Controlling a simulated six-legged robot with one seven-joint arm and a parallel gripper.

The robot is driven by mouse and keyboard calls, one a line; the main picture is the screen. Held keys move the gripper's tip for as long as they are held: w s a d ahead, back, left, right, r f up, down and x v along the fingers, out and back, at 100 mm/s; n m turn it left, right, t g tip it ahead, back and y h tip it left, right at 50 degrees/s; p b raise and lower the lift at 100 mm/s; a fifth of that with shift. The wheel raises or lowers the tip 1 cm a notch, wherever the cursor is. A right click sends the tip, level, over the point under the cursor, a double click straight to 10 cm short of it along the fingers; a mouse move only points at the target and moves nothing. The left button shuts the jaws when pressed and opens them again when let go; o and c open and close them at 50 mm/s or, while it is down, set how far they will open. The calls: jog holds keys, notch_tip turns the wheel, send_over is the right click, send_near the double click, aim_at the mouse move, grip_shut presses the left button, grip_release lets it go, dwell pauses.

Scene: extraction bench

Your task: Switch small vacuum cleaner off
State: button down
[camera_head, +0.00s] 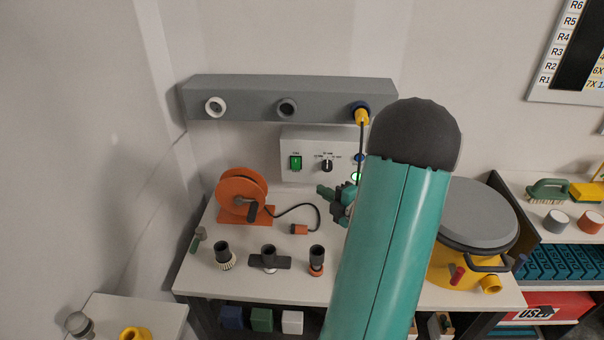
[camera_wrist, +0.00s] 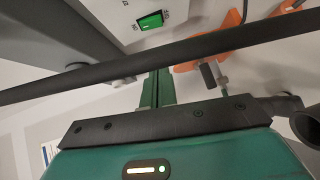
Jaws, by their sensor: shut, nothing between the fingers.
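A white control box (camera_head: 310,147) is on the back wall. It carries a green rocker switch (camera_head: 295,162), a black rotary knob (camera_head: 327,165) and a lit green lamp (camera_head: 356,176). The green switch also shows at the top of the wrist view (camera_wrist: 150,20). A yellow canister with a grey lid (camera_head: 476,215), which looks like a vacuum cleaner, stands at the right of the bench, partly hidden by my arm. My gripper (camera_head: 323,190) is shut and empty, below and in front of the box, apart from it. Its green fingers show in the wrist view (camera_wrist: 157,88).
A grey rail (camera_head: 250,98) with ports is above the box. A dark hose (camera_head: 361,145) hangs from its yellow connector and crosses close in the wrist view (camera_wrist: 200,47). An orange cable reel (camera_head: 241,192) and several nozzles stand left on the bench.

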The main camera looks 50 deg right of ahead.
send_near(295, 167)
jog(key=w+a, duration=0.3)
jog(key=w, duration=0.1)
jog(key=w+d, duration=0.2)
jog(key=d, duration=0.1)
jog(key=shift+d+f, duration=0.2)
jog(key=shift+f, duration=0.05)
jog(key=shift+w+d+n, duration=0.15)
jog(key=shift+n, duration=0.15)
